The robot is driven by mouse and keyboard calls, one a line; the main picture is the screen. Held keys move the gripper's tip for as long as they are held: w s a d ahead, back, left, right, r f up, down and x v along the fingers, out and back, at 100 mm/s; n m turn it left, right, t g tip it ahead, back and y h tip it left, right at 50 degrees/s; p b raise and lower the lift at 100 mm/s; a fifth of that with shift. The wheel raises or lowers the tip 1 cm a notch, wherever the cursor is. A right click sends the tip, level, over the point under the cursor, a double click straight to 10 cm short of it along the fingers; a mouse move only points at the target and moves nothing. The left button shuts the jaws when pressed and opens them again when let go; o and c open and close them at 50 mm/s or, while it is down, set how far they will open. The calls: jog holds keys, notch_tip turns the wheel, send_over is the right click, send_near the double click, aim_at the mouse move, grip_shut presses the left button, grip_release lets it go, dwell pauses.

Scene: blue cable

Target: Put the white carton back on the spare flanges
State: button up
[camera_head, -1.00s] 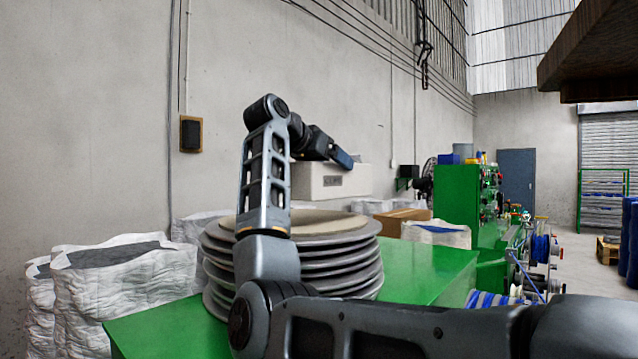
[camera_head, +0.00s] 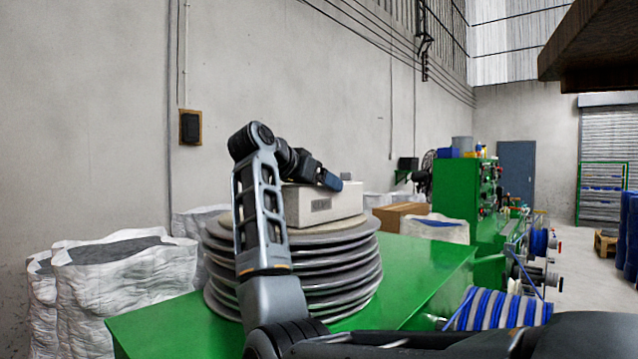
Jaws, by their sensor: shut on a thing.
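The white carton (camera_head: 321,207) is at the top of the stack of spare flanges (camera_head: 335,262), a pile of several grey round discs on a green table. Its underside appears to touch or nearly touch the top disc; I cannot tell which. My gripper (camera_head: 331,181) is shut on the carton at its upper edge, coming from above left. The fingertips are partly hidden behind the blue-grey finger. My arm hides the left part of the stack and the carton's left end.
The green table (camera_head: 430,268) has free room right of the stack. White sacks (camera_head: 120,290) stand at the left. A brown box (camera_head: 400,214) and a white sack (camera_head: 436,228) are behind. A green machine (camera_head: 462,195) and a blue-striped spool (camera_head: 498,309) are at the right.

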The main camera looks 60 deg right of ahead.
jog(key=o, duration=1.7)
jog(key=shift+f, duration=0.1)
jog(key=b+v, duration=0.2)
jog(key=v, duration=1)
jog(key=shift+b, duration=0.4)
